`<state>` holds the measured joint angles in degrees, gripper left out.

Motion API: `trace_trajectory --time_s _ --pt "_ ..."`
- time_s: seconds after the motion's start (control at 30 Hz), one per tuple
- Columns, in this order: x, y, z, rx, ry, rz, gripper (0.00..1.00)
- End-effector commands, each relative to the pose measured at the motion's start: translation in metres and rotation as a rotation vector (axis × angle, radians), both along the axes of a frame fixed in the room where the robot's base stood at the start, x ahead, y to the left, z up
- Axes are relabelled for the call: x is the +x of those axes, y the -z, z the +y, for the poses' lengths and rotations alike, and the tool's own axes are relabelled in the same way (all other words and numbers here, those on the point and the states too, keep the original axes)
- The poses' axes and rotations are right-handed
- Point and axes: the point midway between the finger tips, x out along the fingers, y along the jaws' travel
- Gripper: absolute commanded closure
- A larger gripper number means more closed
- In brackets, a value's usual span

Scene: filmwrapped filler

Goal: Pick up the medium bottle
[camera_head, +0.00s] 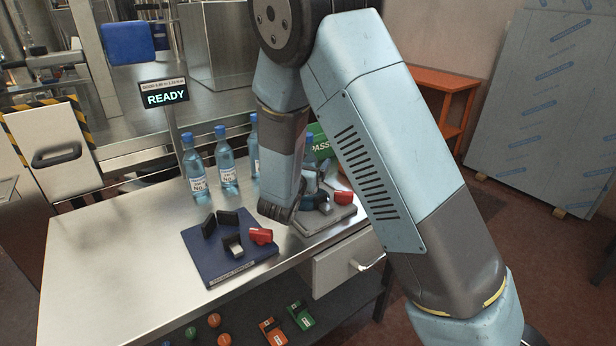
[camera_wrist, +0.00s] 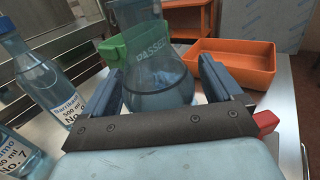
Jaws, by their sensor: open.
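Blue-capped clear bottles with white labels stand on the steel table: one at the left (camera_head: 193,165), one beside it (camera_head: 225,160) and one farther back (camera_head: 253,148). Another bottle (camera_head: 310,178) is mostly hidden behind my arm. In the wrist view, a clear bottle (camera_wrist: 160,85) lies between the fingers of my open gripper (camera_wrist: 160,90), with a gap on both sides; its top is cut off. Two labelled bottles stand left of the gripper there, the nearer label reading 500 ml No. 7. I cannot tell which is the medium one.
An orange tray (camera_wrist: 240,78) sits to the right. A navy board (camera_head: 225,265) with black clamps and a red piece lies at the table's front. A READY display (camera_head: 165,97) stands behind.

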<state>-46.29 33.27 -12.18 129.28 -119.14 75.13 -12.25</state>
Motion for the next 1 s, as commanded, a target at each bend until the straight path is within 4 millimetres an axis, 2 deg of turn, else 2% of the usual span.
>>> trace_trajectory --time_s 0.17,1.0 --pt "0.0000 0.0001 0.0002 0.000 0.000 0.000 0.08" --pt "0.0001 -0.0004 0.0003 0.001 0.000 -0.001 0.87"
